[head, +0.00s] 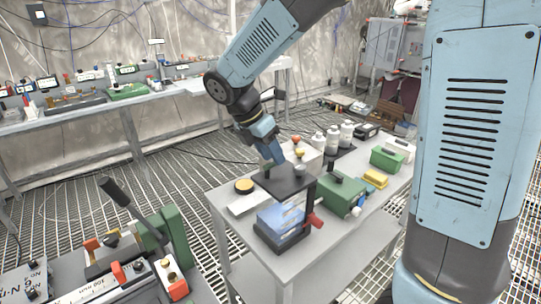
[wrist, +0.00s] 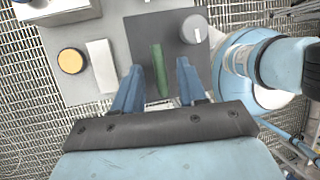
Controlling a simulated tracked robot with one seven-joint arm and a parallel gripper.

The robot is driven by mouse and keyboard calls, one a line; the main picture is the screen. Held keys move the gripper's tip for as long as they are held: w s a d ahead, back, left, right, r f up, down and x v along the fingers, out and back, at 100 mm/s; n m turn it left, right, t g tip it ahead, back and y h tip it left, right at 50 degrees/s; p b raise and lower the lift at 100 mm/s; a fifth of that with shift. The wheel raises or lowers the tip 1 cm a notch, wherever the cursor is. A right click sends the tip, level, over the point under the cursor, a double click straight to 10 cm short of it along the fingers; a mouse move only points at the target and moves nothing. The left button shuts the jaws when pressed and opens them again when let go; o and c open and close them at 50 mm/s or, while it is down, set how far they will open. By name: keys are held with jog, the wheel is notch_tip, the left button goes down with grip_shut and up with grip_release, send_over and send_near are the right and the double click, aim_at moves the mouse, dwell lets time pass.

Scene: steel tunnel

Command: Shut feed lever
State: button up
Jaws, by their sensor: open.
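A slim green lever (wrist: 157,68) stands on a dark square plate (wrist: 137,32) beside a grey knob (wrist: 194,29) with a white mark. In the wrist view my gripper (wrist: 158,84) is open, with one blue finger on each side of the green lever and gaps between. I see no label, so I cannot tell for sure that this is the feed lever. My gripper mostly hides the lever in the head view.
A yellow-topped disc (head: 244,186) and a white block (head: 249,204) lie left of the plate. A green case (head: 340,193) and white bottles (head: 332,138) stand close by. A black-handled lever (head: 116,191) stands front left.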

jog(key=shift+d+f, duration=0.25)
jog(key=shift+f, duration=0.2)
grip_shut()
jog(key=shift+a, duration=0.2)
jog(key=shift+d, duration=0.15)
